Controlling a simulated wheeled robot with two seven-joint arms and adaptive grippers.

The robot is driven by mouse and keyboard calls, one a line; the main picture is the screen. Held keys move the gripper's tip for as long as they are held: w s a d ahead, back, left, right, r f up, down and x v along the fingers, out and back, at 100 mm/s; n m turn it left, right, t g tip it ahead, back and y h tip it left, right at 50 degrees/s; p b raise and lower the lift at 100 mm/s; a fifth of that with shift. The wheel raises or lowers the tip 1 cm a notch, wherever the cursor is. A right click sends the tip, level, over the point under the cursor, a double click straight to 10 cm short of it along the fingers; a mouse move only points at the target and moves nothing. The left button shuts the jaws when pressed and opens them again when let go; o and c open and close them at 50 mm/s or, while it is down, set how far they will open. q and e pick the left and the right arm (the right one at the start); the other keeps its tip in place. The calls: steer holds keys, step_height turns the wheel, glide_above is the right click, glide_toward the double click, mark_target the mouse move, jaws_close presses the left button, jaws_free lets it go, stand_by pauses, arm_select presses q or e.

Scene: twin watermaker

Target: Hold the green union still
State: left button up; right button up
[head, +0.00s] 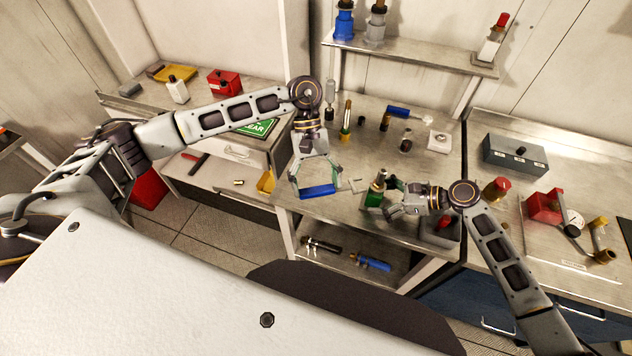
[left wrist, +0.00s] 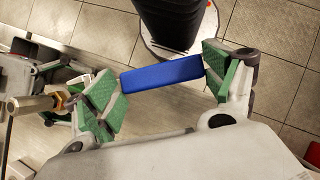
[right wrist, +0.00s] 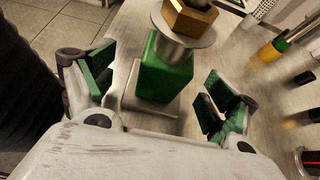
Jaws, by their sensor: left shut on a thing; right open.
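The green union (head: 372,198) stands upright near the front edge of the middle bench. In the right wrist view the green union (right wrist: 165,75) is a green block on a small pale base, with a metal disc and brass hex nut on top. My right gripper (head: 390,198) is open, with green-padded fingers either side of the green body; gaps show on both sides in the right wrist view (right wrist: 157,90). My left gripper (head: 318,184) is shut on a blue bar (left wrist: 162,74), held crosswise between its pads at the bench's front edge.
Behind are several small fittings and a blue-handled piece (head: 398,112). A grey box (head: 515,155) and red valve (head: 543,206) sit on the right bench. A lower shelf holds a black tool (head: 322,246) and blue tool (head: 370,262). A yellow scoop-like piece (head: 266,183) lies left of my left gripper.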

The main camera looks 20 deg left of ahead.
steer(key=v, duration=1.1)
steer(key=shift+d, duration=0.15)
steer(key=shift+s, duration=0.1)
stand_by(0.4)
